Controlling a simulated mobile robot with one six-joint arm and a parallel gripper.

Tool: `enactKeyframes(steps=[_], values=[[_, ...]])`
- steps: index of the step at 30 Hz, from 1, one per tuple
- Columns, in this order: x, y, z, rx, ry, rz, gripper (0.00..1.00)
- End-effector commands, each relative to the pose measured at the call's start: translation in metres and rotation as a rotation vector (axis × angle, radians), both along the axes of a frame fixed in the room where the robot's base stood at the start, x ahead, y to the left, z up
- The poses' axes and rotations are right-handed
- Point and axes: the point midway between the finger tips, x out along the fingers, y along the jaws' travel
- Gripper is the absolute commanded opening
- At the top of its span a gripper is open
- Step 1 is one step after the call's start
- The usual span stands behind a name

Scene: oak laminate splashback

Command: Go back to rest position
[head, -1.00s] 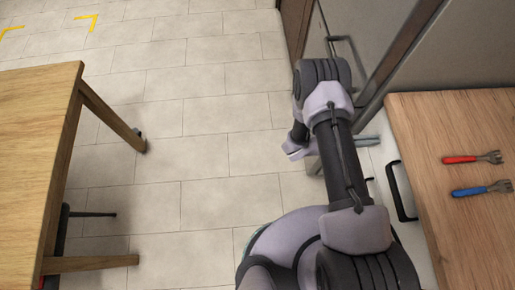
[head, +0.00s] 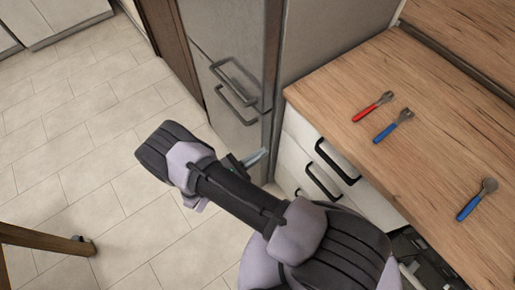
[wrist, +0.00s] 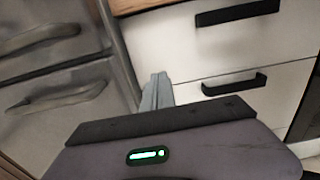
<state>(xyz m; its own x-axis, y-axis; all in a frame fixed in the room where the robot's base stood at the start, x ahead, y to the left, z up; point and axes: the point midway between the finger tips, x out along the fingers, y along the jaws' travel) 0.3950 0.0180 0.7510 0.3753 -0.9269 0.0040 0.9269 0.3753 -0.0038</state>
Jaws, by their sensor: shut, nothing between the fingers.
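My gripper (head: 257,157) shows as thin grey fingers, mostly hidden behind my arm in the head view. It hangs over the floor side of the counter, in front of the fridge and drawers. In the wrist view the grey fingers (wrist: 157,92) are together and empty, in front of the white drawer fronts. My arm is folded out over the floor, apart from the counter top.
The wooden counter (head: 330,90) carries a red-handled utensil (head: 373,106), a blue-handled fork (head: 393,125) and a blue-handled spoon (head: 477,199). Fridge handles (head: 235,83) and drawer handles (head: 337,163) stick out nearby. A wooden table leg (head: 45,238) stands at lower left. Floor at left is clear.

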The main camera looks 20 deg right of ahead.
Motion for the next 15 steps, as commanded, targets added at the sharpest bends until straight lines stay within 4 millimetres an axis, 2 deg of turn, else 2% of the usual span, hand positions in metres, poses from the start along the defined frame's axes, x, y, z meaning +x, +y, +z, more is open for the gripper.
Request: enactKeyframes(steps=[5,7,8,11,12,15], values=[[0.000,0.003,0.003,0.009,-0.005,-0.010,0.00],[0.003,0.001,0.022,0.060,-0.039,-0.075,0.00],[0.004,-0.001,0.036,0.099,-0.062,-0.125,0.00],[-0.001,-0.013,0.100,0.298,-0.191,-0.368,0.00],[-0.009,-0.019,0.127,0.393,-0.254,-0.477,0.00],[-0.035,-0.028,0.184,0.642,-0.427,-0.739,0.00]])
